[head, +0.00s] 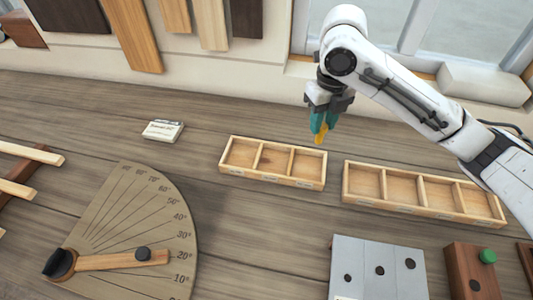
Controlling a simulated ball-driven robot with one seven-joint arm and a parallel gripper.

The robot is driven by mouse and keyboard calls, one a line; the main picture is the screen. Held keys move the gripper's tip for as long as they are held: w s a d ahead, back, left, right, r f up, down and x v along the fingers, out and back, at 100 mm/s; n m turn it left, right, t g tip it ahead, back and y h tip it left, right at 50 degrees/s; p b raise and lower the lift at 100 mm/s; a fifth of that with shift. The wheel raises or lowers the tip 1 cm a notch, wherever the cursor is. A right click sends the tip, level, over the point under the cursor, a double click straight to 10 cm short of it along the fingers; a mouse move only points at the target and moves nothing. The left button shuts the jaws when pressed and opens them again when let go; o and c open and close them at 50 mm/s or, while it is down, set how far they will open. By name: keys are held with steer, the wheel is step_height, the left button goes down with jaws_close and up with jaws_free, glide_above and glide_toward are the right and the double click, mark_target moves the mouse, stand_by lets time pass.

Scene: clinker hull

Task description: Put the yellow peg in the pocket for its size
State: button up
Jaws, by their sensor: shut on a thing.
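My gripper (322,125), with teal fingers, is shut on the yellow peg (320,138). The peg points down and slightly tilted, its lower end showing below the fingertips; its upper part is hidden between them. It hangs above the back right corner of a light wooden tray (268,178) with three empty compartments. A second wooden tray (425,209) with several empty compartments lies to the right. Small labels show on both trays' front walls, too small to read.
A grey plate (350,290) with dark round spots and a brown block (462,265) with a green peg (488,256) lie front right. A protractor board (135,215) fills the front left. A small white card stack (163,130) lies behind. Table between is clear.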

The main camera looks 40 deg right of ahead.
mark_target(319, 138)
steer(key=shift+f+b, duration=2.45)
steer(key=shift+f, duration=0.55)
steer(key=o, duration=1.1)
step_height(319, 138, up, 11)
steer(key=shift+f, duration=0.1)
